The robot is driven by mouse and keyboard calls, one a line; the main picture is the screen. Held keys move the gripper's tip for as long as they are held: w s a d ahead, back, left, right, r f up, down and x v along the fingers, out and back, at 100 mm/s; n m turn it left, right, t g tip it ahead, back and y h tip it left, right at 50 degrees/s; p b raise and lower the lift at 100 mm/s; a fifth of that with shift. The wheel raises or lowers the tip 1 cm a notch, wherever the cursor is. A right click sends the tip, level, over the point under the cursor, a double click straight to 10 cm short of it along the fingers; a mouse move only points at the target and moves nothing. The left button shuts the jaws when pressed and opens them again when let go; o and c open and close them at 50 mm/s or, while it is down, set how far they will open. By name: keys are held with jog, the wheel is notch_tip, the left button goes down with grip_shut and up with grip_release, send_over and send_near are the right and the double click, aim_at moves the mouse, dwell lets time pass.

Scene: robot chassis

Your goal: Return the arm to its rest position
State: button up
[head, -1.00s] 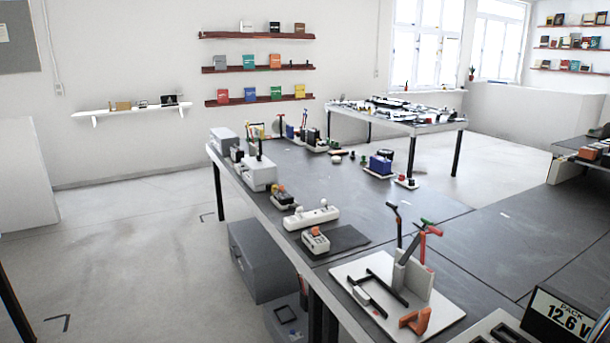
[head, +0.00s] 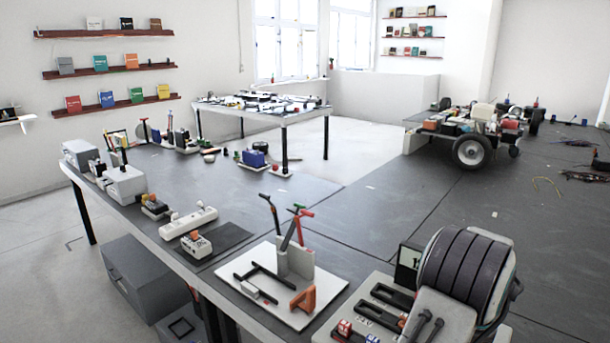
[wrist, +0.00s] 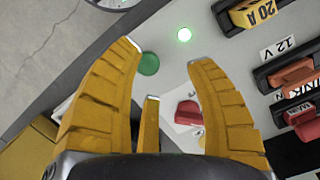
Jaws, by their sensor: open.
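My gripper (wrist: 163,58) shows in the wrist view, with yellow ribbed fingers spread apart and nothing held between them. Beyond the fingertips is a grey panel with a green disc (wrist: 148,63) and a lit green lamp (wrist: 184,34). A red part (wrist: 188,112) on a white surface shows between the fingers, partly hidden. No part of my gripper can be made out in the head view, so the arm's overall pose is hidden.
In the wrist view, a yellow 20 A block (wrist: 258,12) and an orange block (wrist: 293,72) sit at right. The head view shows a tool board (head: 240,283), a large black banded object (head: 465,275) and a wheeled chassis (head: 470,140) on the dark benches.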

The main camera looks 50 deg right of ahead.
jog(key=w+a+r+n+t, duration=0.1)
jog(key=w+a+r+n, duration=0.3)
jog(key=a, duration=0.9)
jog(key=w+a+r+n+t+h, duration=0.1)
jog(key=w+a+r+n, duration=0.3)
jog(key=w+a+n, duration=0.4)
jog(key=w+a+r+n+t, duration=0.1)
jog(key=w+a+r+n, duration=0.4)
jog(key=a, duration=1.3)
jog(key=shift+w+a+n+h, duration=0.35)
jog(key=shift+w+n, duration=0.4)
jog(key=shift+n, duration=1.35)
